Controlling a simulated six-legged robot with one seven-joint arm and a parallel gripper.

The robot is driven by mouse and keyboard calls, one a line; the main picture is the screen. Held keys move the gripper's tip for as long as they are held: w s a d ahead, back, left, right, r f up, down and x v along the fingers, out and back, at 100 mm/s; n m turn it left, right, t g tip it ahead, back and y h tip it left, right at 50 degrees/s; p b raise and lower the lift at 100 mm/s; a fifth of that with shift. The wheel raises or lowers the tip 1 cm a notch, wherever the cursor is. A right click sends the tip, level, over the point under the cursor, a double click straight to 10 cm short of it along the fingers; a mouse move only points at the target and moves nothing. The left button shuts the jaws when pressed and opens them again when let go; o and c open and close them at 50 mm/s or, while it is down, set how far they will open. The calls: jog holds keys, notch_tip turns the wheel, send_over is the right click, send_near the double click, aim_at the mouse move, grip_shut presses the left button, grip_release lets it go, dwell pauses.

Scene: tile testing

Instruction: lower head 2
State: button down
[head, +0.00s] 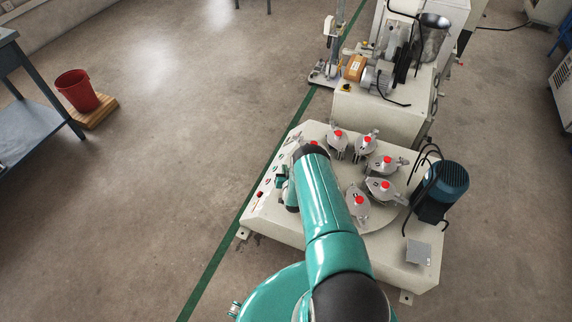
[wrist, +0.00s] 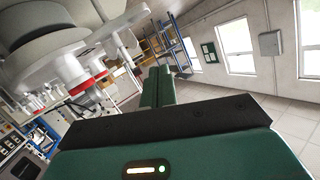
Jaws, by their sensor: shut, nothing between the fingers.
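Several grey test heads with red caps stand in a ring on the round plate of a pale machine (head: 275,225). They include one at the back (head: 338,146), one at the right (head: 383,190) and one at the front (head: 357,211). I cannot tell which is head 2. My arm hides part of the ring's left side. In the wrist view a grey head-like part (wrist: 50,45) with a red ring looms close at upper left. My gripper (wrist: 158,84) is shut and empty, to the right of that part, with no visible contact. My arm mostly hides it in the head view.
A control panel with small buttons runs along the machine's left edge, with a red knob (head: 260,194). A blue motor (head: 446,183) with black cables stands at the right. Another machine (head: 375,112) stands behind. The floor at left is clear up to a red bucket (head: 77,91).

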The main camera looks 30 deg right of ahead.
jog(key=shift+w+a+f+n+h, duration=0.1)
jog(key=shift+a+f+n, duration=0.2)
jog(key=shift+f, duration=0.45)
jog(key=shift+a+f+n+h, duration=0.1)
jog(key=shift+f+n, duration=0.25)
jog(key=shift+f, duration=0.4)
jog(key=shift+w+a+f+n+h, duration=0.15)
jog(key=shift+f+n, duration=0.2)
jog(key=shift+f, duration=0.4)
jog(key=shift+s, duration=0.1)
